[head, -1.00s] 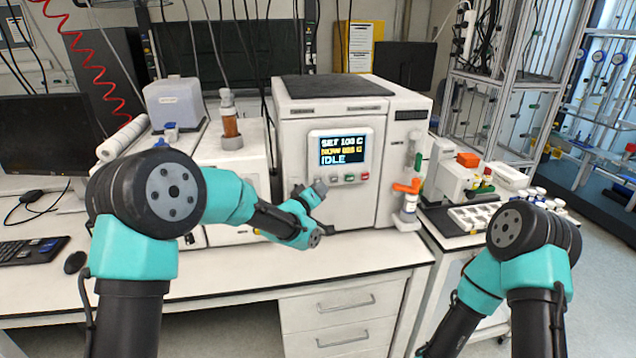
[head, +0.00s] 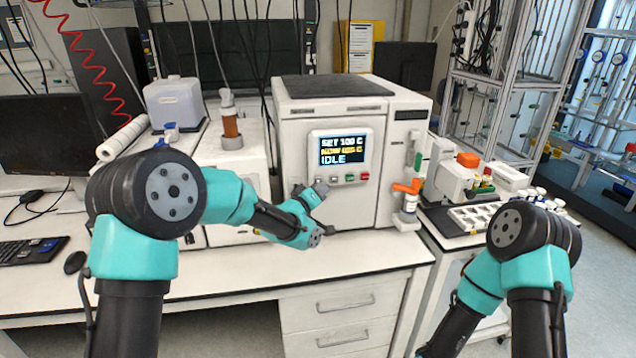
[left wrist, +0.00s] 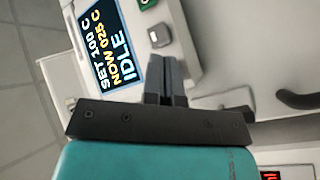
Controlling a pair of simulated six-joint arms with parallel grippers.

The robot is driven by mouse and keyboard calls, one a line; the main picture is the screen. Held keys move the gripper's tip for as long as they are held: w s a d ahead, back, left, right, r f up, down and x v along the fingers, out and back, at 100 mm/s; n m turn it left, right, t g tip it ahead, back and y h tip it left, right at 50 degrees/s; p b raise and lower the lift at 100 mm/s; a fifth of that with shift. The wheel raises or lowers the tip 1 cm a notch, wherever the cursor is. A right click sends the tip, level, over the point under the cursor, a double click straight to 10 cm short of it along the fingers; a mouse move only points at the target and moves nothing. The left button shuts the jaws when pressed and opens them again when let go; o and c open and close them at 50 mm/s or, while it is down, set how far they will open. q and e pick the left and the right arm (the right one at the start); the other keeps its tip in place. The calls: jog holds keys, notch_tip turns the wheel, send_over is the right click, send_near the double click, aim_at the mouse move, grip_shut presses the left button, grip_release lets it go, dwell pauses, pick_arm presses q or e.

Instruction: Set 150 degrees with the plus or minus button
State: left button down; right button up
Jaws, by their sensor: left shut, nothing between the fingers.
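The reactor (head: 345,120) stands on the bench with a lit display (head: 345,150). In the left wrist view the display (left wrist: 112,42) reads SET 100 C, NOW 025 C, IDLE. A grey button (left wrist: 160,35) shows under the display, beside the green button (left wrist: 147,3). My right gripper is out of view.
An orange-handled fitting (head: 407,187) is on the reactor's right. The bench front (head: 330,262) is clear.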

pick_arm(q)
jog(key=shift+w, duration=0.15)
jog(key=shift+w+a, duration=0.1)
jog(key=shift+w, duration=0.2)
jog(key=shift+w+a, duration=0.1)
jog(key=shift+w, duration=0.25)
dwell(0.9)
jog(key=shift+s, duration=0.2)
jog(key=shift+s+d, duration=0.2)
jog(key=shift+s, duration=0.4)
jog(key=shift+s+d, duration=0.25)
jog(key=shift+s, duration=1)
jog(key=shift+s+d, duration=0.25)
jog(key=shift+s, duration=0.95)
